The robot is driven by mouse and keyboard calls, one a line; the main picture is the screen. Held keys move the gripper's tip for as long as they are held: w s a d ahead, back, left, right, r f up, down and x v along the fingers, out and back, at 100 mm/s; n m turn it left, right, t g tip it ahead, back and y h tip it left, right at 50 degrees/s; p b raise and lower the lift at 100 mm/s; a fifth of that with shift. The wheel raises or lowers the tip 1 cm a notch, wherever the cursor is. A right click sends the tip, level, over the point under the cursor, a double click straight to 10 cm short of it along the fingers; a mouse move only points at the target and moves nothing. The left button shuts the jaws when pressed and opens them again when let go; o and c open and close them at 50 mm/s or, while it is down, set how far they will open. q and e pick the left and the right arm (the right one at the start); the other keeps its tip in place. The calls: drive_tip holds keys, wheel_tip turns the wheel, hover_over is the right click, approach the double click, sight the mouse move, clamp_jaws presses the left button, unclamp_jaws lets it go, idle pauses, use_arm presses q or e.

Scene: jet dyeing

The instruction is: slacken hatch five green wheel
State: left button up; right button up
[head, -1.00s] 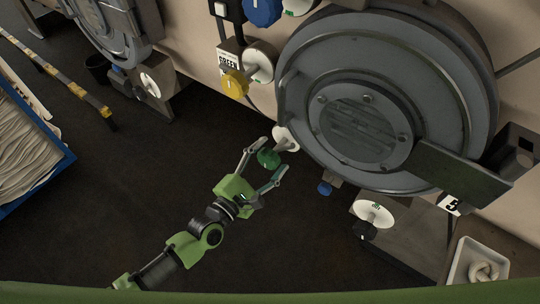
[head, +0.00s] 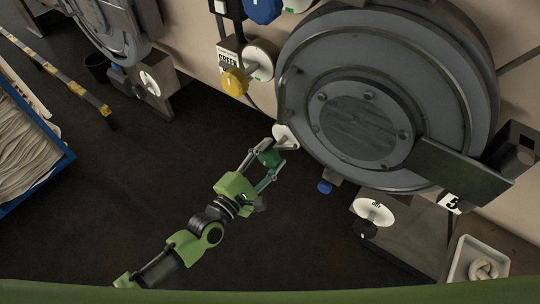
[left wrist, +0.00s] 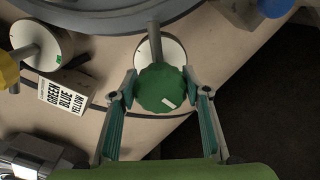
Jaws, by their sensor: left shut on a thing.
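The green wheel (head: 269,158) sits on a short stem in front of a white disc (head: 286,136), at the lower left of the big round hatch (head: 385,95) with the number 5 plate (head: 451,203). My left gripper (head: 268,160) is shut on the green wheel, one finger on each side. In the left wrist view the green wheel (left wrist: 161,88) has a scalloped rim and a small white mark at its lower right, and my left gripper (left wrist: 162,90) clasps its two sides. My right gripper is not in view.
A yellow wheel (head: 234,82) and a blue wheel (head: 263,10) are on the wall above. A label (left wrist: 62,102) reads green, blue, yellow. A blue-edged bin (head: 40,185) of cloth stands at left. The dark floor between is clear.

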use_arm(q)
drive_tip(key=m, duration=0.4)
drive_tip(key=shift+f, duration=0.15)
drive_tip(key=m, duration=0.4)
drive_tip(key=shift+f+b, duration=0.1)
drive_tip(key=shift+b, duration=0.2)
drive_tip(key=m, duration=0.4)
drive_tip(key=shift+f+m, duration=0.15)
drive_tip(key=shift+m, duration=0.15)
drive_tip(key=m, duration=0.4)
drive_tip(key=shift+f+m, duration=0.1)
drive_tip(key=shift+m, duration=0.2)
drive_tip(key=m, duration=0.4)
drive_tip(key=shift+a+m, duration=0.15)
drive_tip(key=shift+m, duration=0.15)
drive_tip(key=m, duration=0.4)
drive_tip(key=shift+w+f, duration=0.1)
drive_tip(key=m, duration=0.4)
drive_tip(key=shift+a, duration=0.15)
drive_tip(key=shift+w+a+m, duration=0.1)
drive_tip(key=shift+w+m, duration=0.05)
drive_tip(key=shift+m, duration=2.05)
